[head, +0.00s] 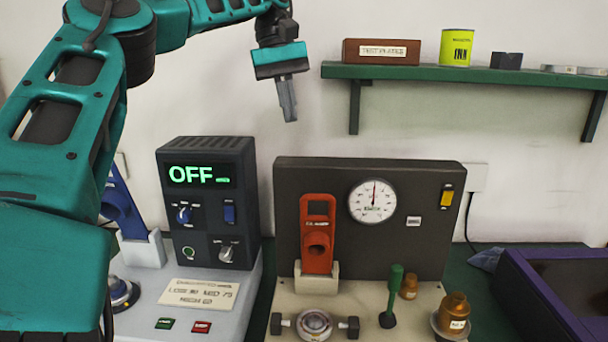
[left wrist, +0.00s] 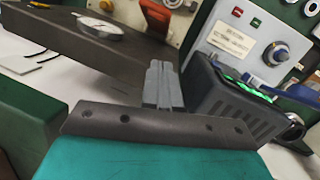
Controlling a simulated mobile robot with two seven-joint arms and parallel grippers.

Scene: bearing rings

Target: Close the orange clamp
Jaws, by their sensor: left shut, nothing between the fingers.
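The orange clamp (head: 318,235) stands upright in a pale holder at the front of the dark gauge panel in the head view. It also shows, partly cut off by the top edge, in the left wrist view (left wrist: 158,14). My right gripper is in neither view.
A grey control box (head: 207,205) reading OFF stands left of the gauge panel (head: 440,235). A green lever (head: 393,290) and brass parts (head: 455,310) stand right of the clamp. A green wall shelf (head: 470,74) hangs at upper right. A purple tray (head: 530,290) lies at right.

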